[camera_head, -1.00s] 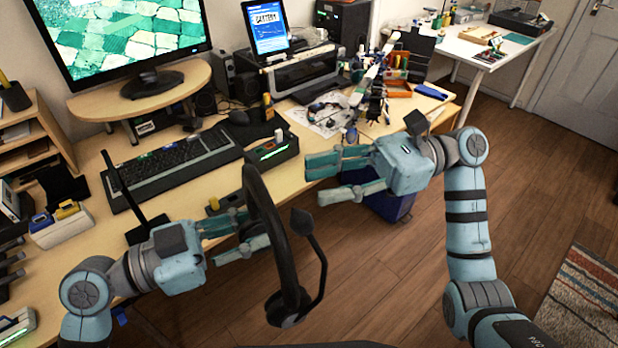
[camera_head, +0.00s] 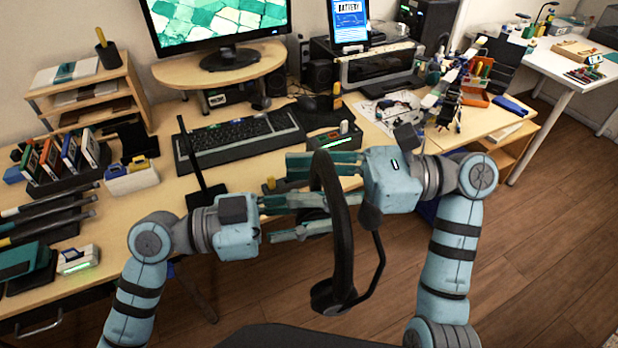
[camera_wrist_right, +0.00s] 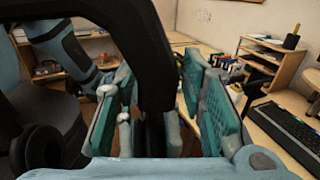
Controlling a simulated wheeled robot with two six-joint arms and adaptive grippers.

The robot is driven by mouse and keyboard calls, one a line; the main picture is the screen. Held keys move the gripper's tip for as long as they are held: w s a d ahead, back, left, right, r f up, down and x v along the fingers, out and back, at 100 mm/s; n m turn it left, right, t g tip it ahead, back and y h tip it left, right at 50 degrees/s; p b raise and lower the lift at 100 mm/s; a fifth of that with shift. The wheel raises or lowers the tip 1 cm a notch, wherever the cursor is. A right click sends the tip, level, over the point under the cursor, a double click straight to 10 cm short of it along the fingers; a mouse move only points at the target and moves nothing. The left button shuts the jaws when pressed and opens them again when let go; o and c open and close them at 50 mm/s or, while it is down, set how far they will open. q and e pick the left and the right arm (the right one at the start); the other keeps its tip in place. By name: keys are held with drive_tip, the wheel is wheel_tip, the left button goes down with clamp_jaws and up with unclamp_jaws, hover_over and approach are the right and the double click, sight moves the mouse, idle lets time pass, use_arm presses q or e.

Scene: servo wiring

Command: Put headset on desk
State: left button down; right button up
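The black headset (camera_head: 343,235) hangs upright in the air in front of the desk (camera_head: 150,198), its boom arm to the right. My left gripper (camera_head: 318,216) comes from the left and is shut on the headset's band, holding it. My right gripper (camera_head: 298,168) comes from the right, its fingers higher and around the band. In the right wrist view the band (camera_wrist_right: 140,55) passes between the open right fingers (camera_wrist_right: 160,100), with a gap at the right finger. The exact contact of the left fingertips is partly hidden.
A thin black stand (camera_head: 188,155) rises from the desk left of a keyboard (camera_head: 240,135). A monitor (camera_head: 220,20) stands behind on a wooden riser (camera_head: 185,73). Organizers and tools crowd the left side. A black box with a green light (camera_head: 335,142) sits near the front edge.

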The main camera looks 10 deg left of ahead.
clamp_jaws()
use_arm(q)
drive_tip(key=c, duration=1.3)
unclamp_jaws()
